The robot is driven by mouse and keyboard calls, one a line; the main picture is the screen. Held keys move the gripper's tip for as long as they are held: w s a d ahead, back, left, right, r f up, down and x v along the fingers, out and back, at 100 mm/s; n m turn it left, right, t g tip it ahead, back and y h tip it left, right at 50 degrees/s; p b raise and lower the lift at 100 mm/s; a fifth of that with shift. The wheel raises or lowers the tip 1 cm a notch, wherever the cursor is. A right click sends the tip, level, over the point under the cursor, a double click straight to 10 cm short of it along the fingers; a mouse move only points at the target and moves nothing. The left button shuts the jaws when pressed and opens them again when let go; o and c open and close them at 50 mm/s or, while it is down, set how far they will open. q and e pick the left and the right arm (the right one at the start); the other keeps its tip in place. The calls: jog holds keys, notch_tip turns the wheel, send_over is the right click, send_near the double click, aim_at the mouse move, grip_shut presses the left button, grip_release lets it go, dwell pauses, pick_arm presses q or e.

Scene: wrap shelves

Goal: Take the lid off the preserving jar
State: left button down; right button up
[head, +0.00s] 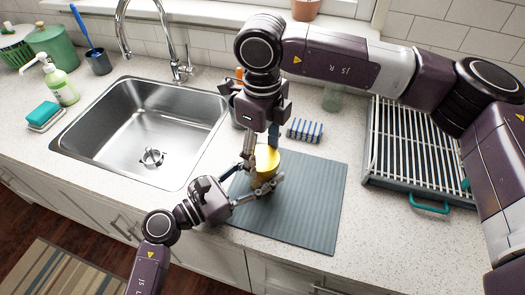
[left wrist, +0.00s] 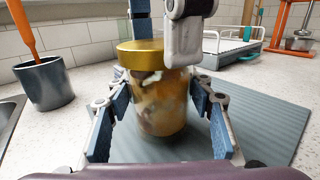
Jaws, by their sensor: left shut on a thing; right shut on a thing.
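The preserving jar (left wrist: 158,103) is clear glass with pale and orange contents and stands upright on the grey-blue ribbed mat (head: 310,215). Its gold lid (left wrist: 138,54) sits on top and shows as a yellow disc in the head view (head: 266,160). My left gripper (left wrist: 160,118) is shut around the jar's body, a finger on each side. My right gripper (head: 262,150) comes down from above and is shut on the lid. Its fingers hide part of the lid in the left wrist view.
The steel sink (head: 145,125) lies to the left of the mat. A dish rack (head: 420,145) stands to the right. A blue-striped sponge (head: 305,130) lies behind the mat. A grey cup with an orange handle (left wrist: 45,84) stands left of the jar. The mat's front right is clear.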

jog(key=n, duration=0.3)
jog(key=shift+n, duration=0.3)
jog(key=n, duration=1.1)
jog(key=shift+n, duration=0.4)
jog(key=n, duration=1.3)
jog(key=shift+n, duration=0.3)
jog(key=shift+c, duration=0.2)
jog(key=shift+r, duration=0.3)
jog(key=shift+r, duration=0.85)
